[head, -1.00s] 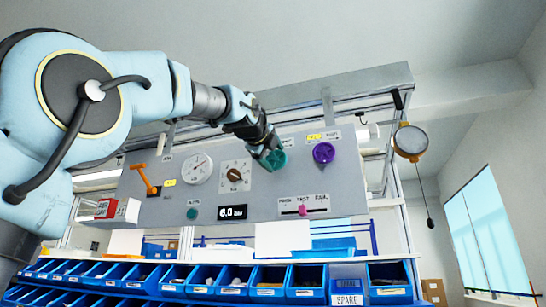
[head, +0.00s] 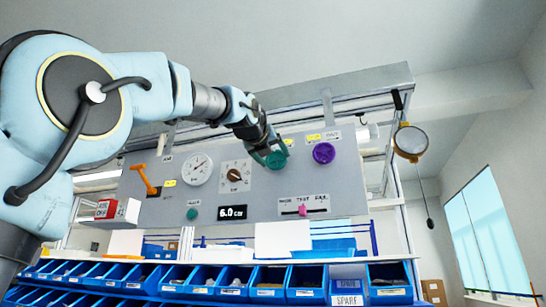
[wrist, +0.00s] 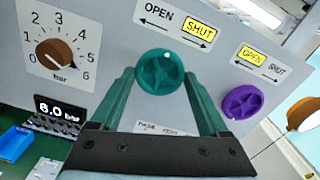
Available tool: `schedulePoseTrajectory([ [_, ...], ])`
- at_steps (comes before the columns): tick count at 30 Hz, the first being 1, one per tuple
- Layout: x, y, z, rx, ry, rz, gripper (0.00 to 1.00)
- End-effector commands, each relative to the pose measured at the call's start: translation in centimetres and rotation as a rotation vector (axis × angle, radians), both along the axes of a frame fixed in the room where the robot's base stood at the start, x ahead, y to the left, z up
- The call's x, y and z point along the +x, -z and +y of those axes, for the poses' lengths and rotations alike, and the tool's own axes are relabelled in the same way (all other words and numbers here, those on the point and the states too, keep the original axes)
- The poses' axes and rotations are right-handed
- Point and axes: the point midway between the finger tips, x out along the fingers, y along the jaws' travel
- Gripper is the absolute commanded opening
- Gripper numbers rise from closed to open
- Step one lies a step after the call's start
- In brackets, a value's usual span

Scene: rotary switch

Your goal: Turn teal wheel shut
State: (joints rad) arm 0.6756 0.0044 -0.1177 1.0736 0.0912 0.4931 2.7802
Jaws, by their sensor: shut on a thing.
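The teal wheel (wrist: 160,76) is on the grey panel, under a label with OPEN and a yellow-lit SHUT (wrist: 199,31). A white dot shows near the wheel's top. My gripper (wrist: 159,75) has one finger at each side of the wheel's rim and is shut on it. In the head view the wheel (head: 276,160) is partly hidden by my gripper (head: 268,152).
A purple wheel (wrist: 241,102) sits close on the right, with OPEN lit yellow above it. A brown knob (wrist: 54,53) with a bar scale is on the left, above a 6.0 bar display (wrist: 58,108). Blue bins (head: 240,280) stand below the panel.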

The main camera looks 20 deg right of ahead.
Motion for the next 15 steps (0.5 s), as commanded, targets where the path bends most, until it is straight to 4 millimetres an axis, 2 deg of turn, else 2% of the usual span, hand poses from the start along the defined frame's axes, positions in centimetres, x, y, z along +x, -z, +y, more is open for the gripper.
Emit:
schedulePoseTrajectory([
  [15, 0.06, 0.28, -0.05, 0.08, 0.0, -0.064, 0.23],
])
